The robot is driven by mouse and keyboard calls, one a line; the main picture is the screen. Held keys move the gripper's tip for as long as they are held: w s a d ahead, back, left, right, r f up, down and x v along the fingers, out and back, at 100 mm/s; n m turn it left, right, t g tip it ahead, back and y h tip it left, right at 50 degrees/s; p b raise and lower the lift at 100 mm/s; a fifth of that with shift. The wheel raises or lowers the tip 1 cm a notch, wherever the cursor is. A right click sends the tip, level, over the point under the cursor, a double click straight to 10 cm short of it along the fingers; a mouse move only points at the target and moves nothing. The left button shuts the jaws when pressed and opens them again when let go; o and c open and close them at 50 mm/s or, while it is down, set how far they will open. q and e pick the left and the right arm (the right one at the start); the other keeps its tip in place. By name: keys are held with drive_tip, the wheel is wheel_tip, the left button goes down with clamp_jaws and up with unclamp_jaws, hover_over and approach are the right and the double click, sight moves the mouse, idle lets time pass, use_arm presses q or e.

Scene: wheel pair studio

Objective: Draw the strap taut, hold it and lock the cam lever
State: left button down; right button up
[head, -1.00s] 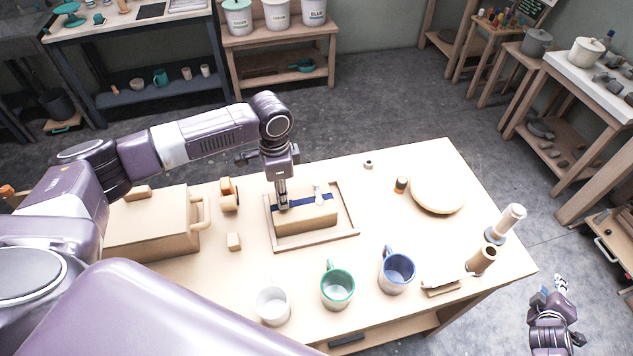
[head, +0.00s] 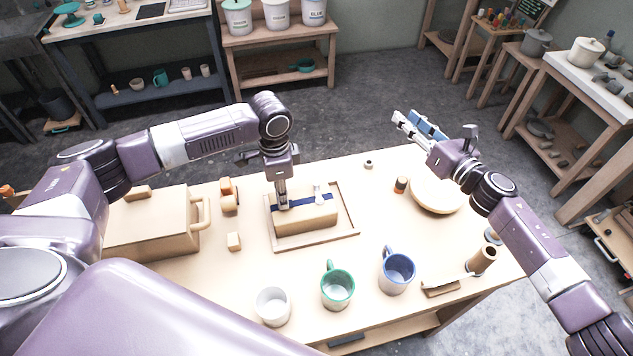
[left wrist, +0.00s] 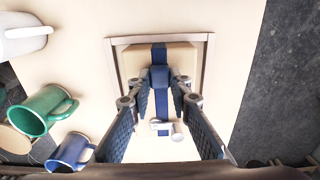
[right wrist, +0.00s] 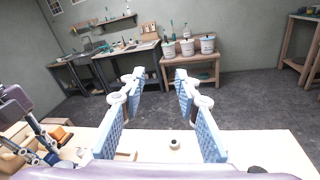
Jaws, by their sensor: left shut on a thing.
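A tan block (head: 308,219) lies in a shallow wooden frame (head: 347,236) on the table, with a dark blue strap (head: 305,203) running over its top. A pale metal cam lever (head: 319,194) stands on the strap toward the block's right end. It also shows in the left wrist view (left wrist: 163,124). My left gripper (head: 282,205) is at the strap's left part, shut on a dark blue piece of the strap (left wrist: 160,77). My right gripper (head: 417,122) is open and empty, raised above the table's far right part, well away from the block.
White, green (head: 337,288) and blue (head: 397,271) mugs stand along the front. A wooden box (head: 150,225) is at the left. A round wooden disc (head: 437,196) lies under my right arm. The table between frame and disc is largely clear.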

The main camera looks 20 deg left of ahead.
drive_tip(key=s+a+f+n+g+y, duration=0.1)
drive_tip(key=s+a+f+n+g, duration=0.45)
drive_tip(key=s+a, duration=0.2)
drive_tip(key=n+g, duration=0.4)
approach(317, 183)
drive_tip(key=shift+h, duration=0.3)
drive_tip(key=x, duration=1)
drive_tip(key=shift+a+r, duration=0.2)
